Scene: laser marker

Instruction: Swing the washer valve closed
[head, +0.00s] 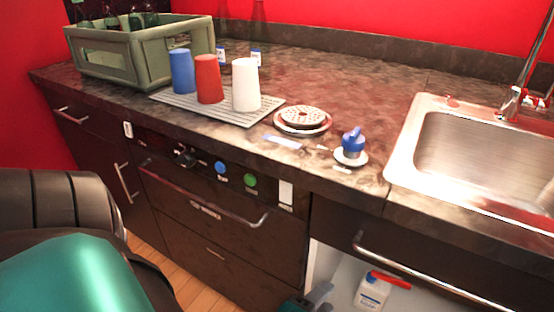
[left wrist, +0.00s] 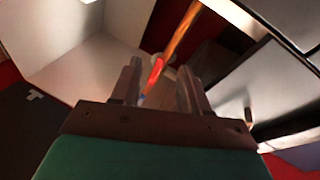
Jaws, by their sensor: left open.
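My left gripper (left wrist: 160,82) is open in the left wrist view, with two dark fingers apart and nothing held. A small red piece (left wrist: 156,72) appears beyond and between the fingers, apart from them; I cannot tell what it is. My right gripper is not in view.
The dishwasher front (head: 205,210) has a protruding handle, with a drawer handle (head: 430,275) to its right. The sink (head: 480,150) is at right.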

